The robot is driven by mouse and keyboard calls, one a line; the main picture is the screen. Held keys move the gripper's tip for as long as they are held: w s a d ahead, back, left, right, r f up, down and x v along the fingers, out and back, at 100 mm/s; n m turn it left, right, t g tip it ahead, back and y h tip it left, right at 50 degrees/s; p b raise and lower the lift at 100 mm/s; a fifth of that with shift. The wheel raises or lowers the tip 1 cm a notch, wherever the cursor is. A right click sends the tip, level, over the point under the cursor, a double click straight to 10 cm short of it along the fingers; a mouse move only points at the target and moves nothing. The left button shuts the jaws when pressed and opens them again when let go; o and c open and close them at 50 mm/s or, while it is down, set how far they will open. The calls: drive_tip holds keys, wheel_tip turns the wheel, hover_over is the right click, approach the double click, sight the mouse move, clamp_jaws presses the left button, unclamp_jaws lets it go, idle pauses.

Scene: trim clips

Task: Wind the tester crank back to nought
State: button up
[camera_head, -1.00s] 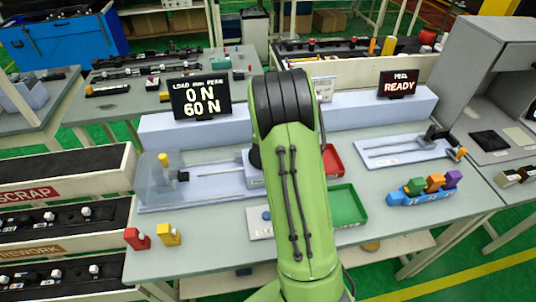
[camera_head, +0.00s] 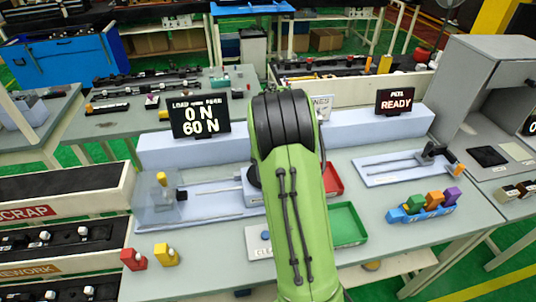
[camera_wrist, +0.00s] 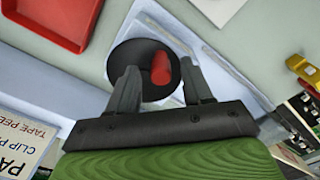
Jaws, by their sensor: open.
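The tester's black round crank wheel with a red handle (camera_wrist: 160,68) shows in the wrist view. My gripper (camera_wrist: 160,88) is open, with one finger on each side of the red handle; whether either finger touches it I cannot tell. In the head view my green arm hides the gripper and the crank. The tester (camera_head: 212,197) is a pale blue bed with a rod and a clear guard at its left end, beside a yellow knob (camera_head: 161,178). Its display (camera_head: 200,116) reads 0 N above 60 N.
A red tray (camera_wrist: 60,22) lies near the crank, and a green tray (camera_head: 347,226) lies right of my arm. A blue rack (camera_head: 422,212) holds coloured clips. The peel display (camera_head: 395,102) reads READY. A red (camera_head: 133,259) and a yellow clip (camera_head: 166,254) lie front left.

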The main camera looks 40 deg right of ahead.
wheel_tip(320, 180, up, 14)
drive_tip(key=p, duration=0.2)
drive_tip(key=shift+r, duration=0.15)
drive_tip(key=s+a+r+m+t, duration=0.1)
drive_tip(key=s+a+r, duration=0.25)
drive_tip(key=a, duration=0.35)
drive_tip(key=s+a+r+m+t, duration=0.1)
drive_tip(key=s+a+r+t, duration=0.15)
drive_tip(key=s+a, duration=0.3)
drive_tip(key=s+a+f+m+t, duration=0.1)
drive_tip(key=s+a, duration=0.2)
drive_tip(key=s, duration=0.3)
drive_tip(key=s+a+f+m+t, duration=0.1)
drive_tip(key=s+a+f, duration=0.1)
drive_tip(key=s+a, duration=0.2)
drive_tip(key=s, duration=0.3)
drive_tip(key=shift+s, duration=0.3)
